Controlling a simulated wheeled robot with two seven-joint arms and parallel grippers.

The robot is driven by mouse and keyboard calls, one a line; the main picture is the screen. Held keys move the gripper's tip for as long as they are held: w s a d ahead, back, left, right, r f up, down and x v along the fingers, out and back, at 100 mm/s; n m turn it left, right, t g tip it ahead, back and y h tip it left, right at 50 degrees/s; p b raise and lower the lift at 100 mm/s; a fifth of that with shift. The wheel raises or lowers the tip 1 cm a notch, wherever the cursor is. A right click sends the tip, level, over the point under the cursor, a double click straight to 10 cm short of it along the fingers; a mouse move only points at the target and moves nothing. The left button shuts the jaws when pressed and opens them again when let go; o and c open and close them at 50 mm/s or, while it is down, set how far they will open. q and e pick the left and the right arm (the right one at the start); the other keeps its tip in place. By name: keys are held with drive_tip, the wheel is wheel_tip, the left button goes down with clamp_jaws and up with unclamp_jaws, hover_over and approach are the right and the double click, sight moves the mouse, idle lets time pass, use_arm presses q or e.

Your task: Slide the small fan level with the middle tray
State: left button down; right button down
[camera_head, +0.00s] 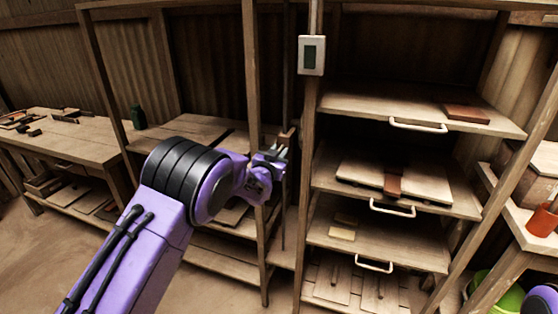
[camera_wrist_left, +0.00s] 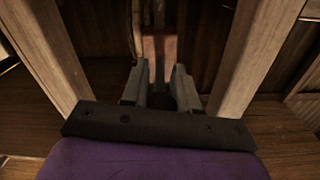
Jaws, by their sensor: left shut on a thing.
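My left gripper (camera_head: 281,152) is at the thin upright rod beside the shelf rack, shut on a small brown piece that I take to be the small fan (camera_head: 288,134). The fan's shape is mostly hidden by the fingers. In the left wrist view a reddish-brown part of it shows between and beyond the fingertips (camera_wrist_left: 160,72). The middle tray (camera_head: 440,203) is to the right, carrying pale boards and a reddish-brown block; its front handle (camera_head: 392,208) is lower than my gripper. The upper tray (camera_head: 350,104) is higher than my gripper. My right gripper is out of view.
A lower tray (camera_head: 420,257) with small tan pieces lies below the middle one. A wooden post (camera_head: 309,180) with a pale display box (camera_head: 311,55) stands just right of my gripper, and another post (camera_head: 252,100) just left. A workbench (camera_head: 85,135) is at far left.

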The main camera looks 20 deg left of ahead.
use_arm(q)
drive_tip(key=shift+r, duration=0.55)
drive_tip(key=c, duration=0.9)
unclamp_jaws()
drive_tip(key=shift+s+f, duration=0.1)
drive_tip(key=shift+s, duration=0.35)
drive_tip(key=s, duration=0.3)
drive_tip(key=s+b, duration=0.1)
drive_tip(key=s, duration=0.2)
drive_tip(key=s+b, duration=0.1)
drive_tip(key=s, duration=0.2)
drive_tip(key=shift+s+d, duration=0.25)
drive_tip(key=shift+s, duration=0.1)
